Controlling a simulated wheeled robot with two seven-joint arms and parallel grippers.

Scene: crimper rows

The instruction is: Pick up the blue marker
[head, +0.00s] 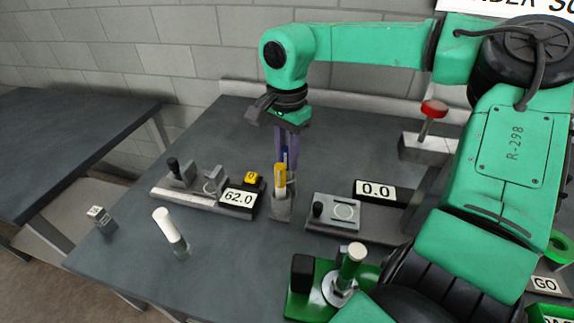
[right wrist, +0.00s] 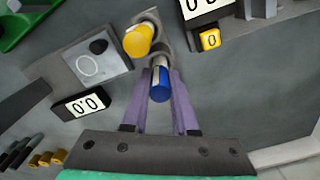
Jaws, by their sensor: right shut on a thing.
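The blue marker (right wrist: 160,84) has a blue end and a white body. It stands between the purple fingers of my right gripper (right wrist: 160,76), which is shut on it. In the head view my right gripper (head: 286,150) reaches down from above, and only a little of the blue marker shows behind the yellow one. The yellow marker (head: 280,176) stands upright in the grey holder (head: 281,212), right beside the blue one; it also shows in the right wrist view (right wrist: 138,41). The blue marker's lower end is at the holder; I cannot tell whether it is clear of it. My left gripper is out of view.
A device with a 62.0 display (head: 239,198) is left of the holder, and one with a 0.0 display (head: 376,190) is right. A green fixture (head: 302,303) is in front.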

